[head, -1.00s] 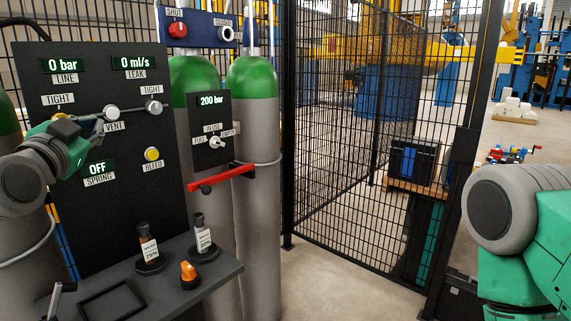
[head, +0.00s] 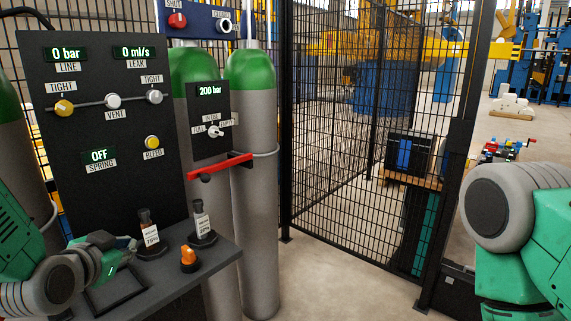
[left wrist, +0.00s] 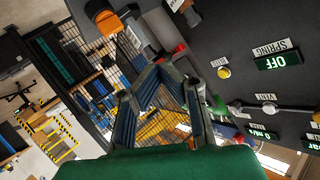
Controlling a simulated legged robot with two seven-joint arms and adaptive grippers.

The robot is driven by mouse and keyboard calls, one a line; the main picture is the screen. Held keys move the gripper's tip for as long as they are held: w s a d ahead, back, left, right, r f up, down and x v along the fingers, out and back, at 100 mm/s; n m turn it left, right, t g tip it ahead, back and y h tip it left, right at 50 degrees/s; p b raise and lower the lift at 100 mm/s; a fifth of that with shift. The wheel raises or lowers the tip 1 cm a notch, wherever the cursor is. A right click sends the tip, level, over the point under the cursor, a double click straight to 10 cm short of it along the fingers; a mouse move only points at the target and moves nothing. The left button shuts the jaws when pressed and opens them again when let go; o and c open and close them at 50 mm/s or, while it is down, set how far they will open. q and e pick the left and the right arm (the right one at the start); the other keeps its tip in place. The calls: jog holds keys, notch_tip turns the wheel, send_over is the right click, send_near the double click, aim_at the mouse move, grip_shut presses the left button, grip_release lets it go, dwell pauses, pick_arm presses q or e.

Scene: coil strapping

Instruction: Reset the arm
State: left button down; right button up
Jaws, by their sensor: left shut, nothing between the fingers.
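My left gripper (head: 130,244) is shut and empty, low at the left over the shelf in the head view. Its fingers also show in the left wrist view (left wrist: 165,66), with nothing between them. The black panel (head: 110,190) stands behind it, apart from the gripper. On the panel are a yellow knob (head: 64,108) under the left TIGHT label, a grey VENT knob (head: 113,101), a right TIGHT knob (head: 154,97) and a yellow BLEED button (head: 152,142). Of my right arm only links show at the right edge; its gripper is out of view.
A red bar (head: 222,166) juts out before the gas cylinders (head: 257,200). A mesh fence (head: 335,150) stands behind. The floor (head: 330,285) ahead is clear.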

pick_arm(q)
jog(key=s+d+f+n+g+b, duration=0.1)
jog(key=s+f+g, duration=0.3)
jog(key=s+f, duration=0.55)
jog(key=s+d+f+n+g+b, duration=0.1)
jog(key=s+d+f+g, duration=0.3)
jog(key=f, duration=1)
jog(key=s+f+g, duration=0.1)
jog(key=s+f, duration=0.2)
jog(key=s, duration=0.4)
jog(key=s+a+f+n+g, duration=0.1)
jog(key=s+f+g, duration=0.1)
jog(key=s+f, duration=0.2)
jog(key=s+f+n+g+b, duration=0.1)
jog(key=s+f+g, duration=0.1)
jog(key=s, duration=0.7)
jog(key=shift+s+a+f, duration=0.2)
jog(key=shift+s+f, duration=0.2)
jog(key=shift+f, duration=0.4)
jog(key=shift+w, duration=0.15)
